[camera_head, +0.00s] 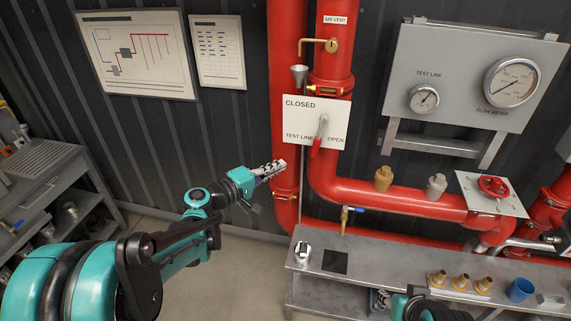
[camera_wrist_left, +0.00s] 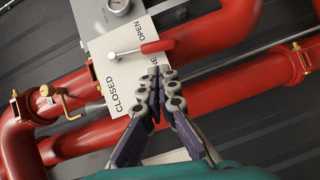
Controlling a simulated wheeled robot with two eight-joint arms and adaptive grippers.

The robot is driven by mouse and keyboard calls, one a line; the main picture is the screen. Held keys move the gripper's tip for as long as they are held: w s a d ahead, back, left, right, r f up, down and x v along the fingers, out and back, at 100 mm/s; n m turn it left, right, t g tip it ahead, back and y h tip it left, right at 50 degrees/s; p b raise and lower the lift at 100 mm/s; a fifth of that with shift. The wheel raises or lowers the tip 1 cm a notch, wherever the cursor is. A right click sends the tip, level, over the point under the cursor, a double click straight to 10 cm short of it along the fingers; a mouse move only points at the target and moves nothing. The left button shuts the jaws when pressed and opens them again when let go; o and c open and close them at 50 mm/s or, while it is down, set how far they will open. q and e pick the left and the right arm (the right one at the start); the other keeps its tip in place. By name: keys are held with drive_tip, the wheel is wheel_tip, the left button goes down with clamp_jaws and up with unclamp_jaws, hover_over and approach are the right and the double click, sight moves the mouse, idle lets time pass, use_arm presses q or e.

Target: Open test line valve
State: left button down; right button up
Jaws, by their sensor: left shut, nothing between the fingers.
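The test line valve lever (camera_head: 318,138) has a silver stem and a red grip, which hangs down over a white plate (camera_head: 297,107) marked CLOSED, TEST LINE and OPEN. The grip lies between the words TEST LINE and OPEN. My left gripper (camera_head: 279,167) is shut and empty, below and left of the plate. In the left wrist view, the tips of my left gripper (camera_wrist_left: 163,74) show in front of the plate, close to the red grip (camera_wrist_left: 158,46). Whether they touch it cannot be told. My right gripper's fingers do not show.
Red pipes (camera_head: 288,55) run behind and beside the plate. A gauge panel (camera_head: 470,75) hangs at the upper right, with a red handwheel (camera_head: 493,187) below it. A metal bench (camera_head: 400,268) with brass fittings (camera_head: 460,282) and a blue cup (camera_head: 520,290) stands below. A shelf (camera_head: 45,180) is at left.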

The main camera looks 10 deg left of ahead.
sight(313, 156)
use_arm(q)
drive_tip(key=b+x, duration=0.1)
drive_tip(key=x, duration=1.1)
drive_tip(key=shift+w, duration=0.15)
drive_tip(key=shift+d+f+n+t+h+b, duration=0.15)
drive_tip(key=shift+d+f+n+b, duration=0.1)
drive_tip(key=shift+d+b, duration=0.3)
drive_tip(key=shift+d+f+n+t+h+b, duration=0.2)
drive_tip(key=shift+d+n+b, duration=0.1)
drive_tip(key=shift+b, duration=0.35)
drive_tip(key=shift+d+r, duration=0.1)
drive_tip(key=shift+d, duration=0.2)
